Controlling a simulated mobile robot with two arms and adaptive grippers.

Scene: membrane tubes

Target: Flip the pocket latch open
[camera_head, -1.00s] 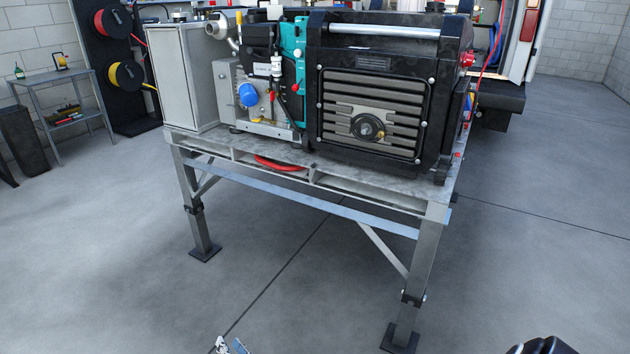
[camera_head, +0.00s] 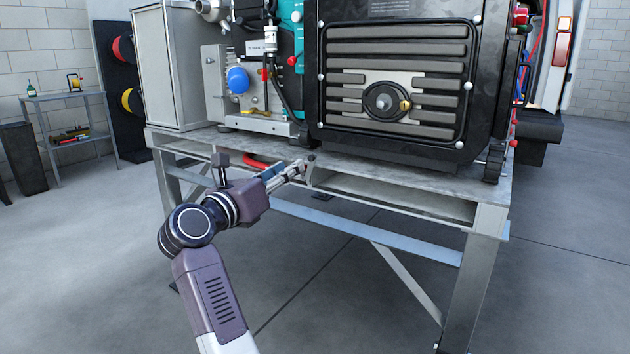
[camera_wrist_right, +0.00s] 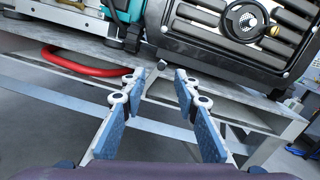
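A metal stand (camera_head: 430,197) carries a machine and has open pockets along its front edge. A small grey upright piece with a dark top (camera_head: 311,160) sits at the divider between two pockets. It also shows in the wrist view (camera_wrist_right: 161,66); I cannot tell for sure that it is the pocket latch. My right gripper (camera_head: 298,168) reaches to the stand's front edge, close to this piece. In the wrist view my right gripper (camera_wrist_right: 157,80) is open, its blue-padded fingers apart on either side of the divider. I cannot tell whether it touches. My left gripper is not in view.
A black machine panel (camera_head: 395,85) with a round fitting and brass knob (camera_head: 405,105) rises just behind the stand's edge. A red curved bar (camera_wrist_right: 85,65) lies in the pocket to the left. A side shelf (camera_head: 75,130) stands far left. The floor in front is clear.

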